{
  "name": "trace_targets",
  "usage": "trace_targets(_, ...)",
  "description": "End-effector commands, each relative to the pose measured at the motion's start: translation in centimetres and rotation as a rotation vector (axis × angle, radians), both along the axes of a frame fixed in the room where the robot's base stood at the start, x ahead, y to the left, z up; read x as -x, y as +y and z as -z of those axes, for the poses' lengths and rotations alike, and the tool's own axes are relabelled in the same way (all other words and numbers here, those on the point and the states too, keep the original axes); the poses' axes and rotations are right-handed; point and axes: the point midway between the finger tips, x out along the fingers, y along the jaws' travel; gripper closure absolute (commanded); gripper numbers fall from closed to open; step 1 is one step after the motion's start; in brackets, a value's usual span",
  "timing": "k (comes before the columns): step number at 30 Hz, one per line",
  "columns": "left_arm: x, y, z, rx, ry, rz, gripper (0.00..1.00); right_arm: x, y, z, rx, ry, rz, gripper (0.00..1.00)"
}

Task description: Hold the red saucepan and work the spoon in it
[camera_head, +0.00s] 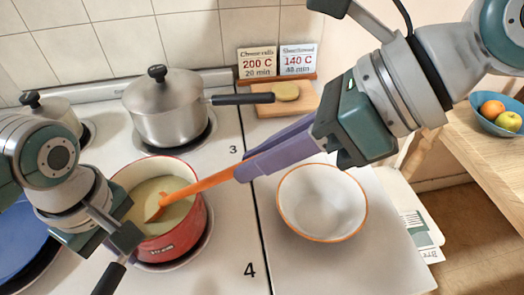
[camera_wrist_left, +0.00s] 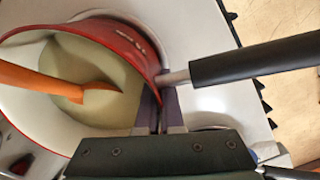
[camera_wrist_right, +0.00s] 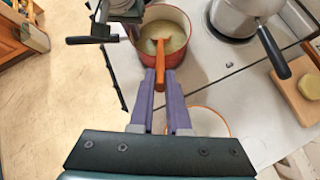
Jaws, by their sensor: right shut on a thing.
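The red saucepan (camera_head: 172,245) stands on the hob at front left, holding pale yellowish liquid. Its black handle (camera_wrist_left: 255,62) points toward the front in the head view. The orange spoon (camera_head: 205,183) leans over the pan's right rim with its head in the liquid. My right gripper (camera_head: 241,172) is shut on the spoon's handle end, right of the pan and above the hob. My left gripper (camera_wrist_left: 160,108) is at the pan's wall beside the handle root, its fingers on either side of the wall. Whether they grip it I cannot tell. My left arm hides part of the pan.
A lidded steel pot (camera_head: 168,108) stands behind the red pan, its black handle pointing right. An orange-rimmed white bowl (camera_head: 322,203) stands to the right, below my right gripper. A blue pan (camera_head: 18,240) is at far left. A board (camera_head: 290,103) and two recipe cards are at the back.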

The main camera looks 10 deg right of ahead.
Motion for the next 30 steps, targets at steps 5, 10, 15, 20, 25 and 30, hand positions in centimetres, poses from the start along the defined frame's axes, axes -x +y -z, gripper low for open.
trace_targets(5,0.0,0.0,0.0,0.0,0.0,0.0,1.0,-0.2,0.4,0.0,-0.002,0.001,0.0,1.0)
trace_targets(10,0.0,0.0,0.0,0.0,0.0,0.0,1.0,-0.4,0.8,0.0,-0.003,0.0,0.0,1.0)
trace_targets(15,0.0,0.0,0.0,0.0,0.0,0.0,1.0,-0.6,1.1,0.0,-0.002,0.0,0.001,1.0)
trace_targets(20,0.0,0.0,0.0,0.0,0.0,0.0,1.0,-0.7,1.5,0.0,-0.001,0.001,0.002,1.0)
trace_targets(25,0.0,0.0,0.0,0.0,0.0,0.0,1.0,-0.9,1.9,0.0,-0.002,0.0,0.002,1.0)
trace_targets(30,0.0,0.0,0.0,0.0,0.0,0.0,1.0,-1.1,2.3,0.0,-0.001,0.0,0.001,1.0)
